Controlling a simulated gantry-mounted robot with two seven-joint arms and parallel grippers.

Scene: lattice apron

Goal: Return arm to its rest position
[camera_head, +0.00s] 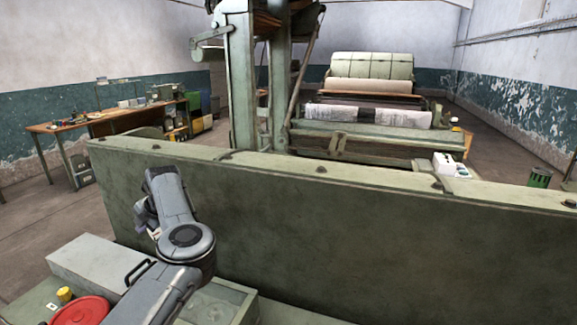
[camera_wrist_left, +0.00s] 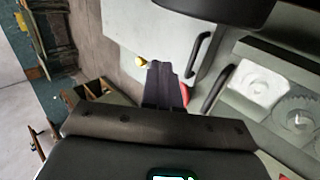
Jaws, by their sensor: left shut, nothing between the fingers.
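My left arm (camera_head: 187,238) comes in from the bottom left of the head view, bends at a round joint and rises in front of the long green metal wall (camera_head: 330,205). Its gripper is small there and mostly hidden beside and behind the arm link. In the left wrist view my left gripper (camera_wrist_left: 164,72) shows its dark fingers together, with nothing between them. It is above the green bench area and touches nothing that I can see. My right arm and gripper are not in view.
Near the arm are a red round lid (camera_head: 82,312), a yellow knob (camera_head: 65,294) and a pale green box (camera_head: 90,262) with a black handle (camera_head: 138,271). An open compartment with gears (camera_wrist_left: 265,92) shows in the left wrist view. Beyond the wall stands a large machine (camera_head: 370,110).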

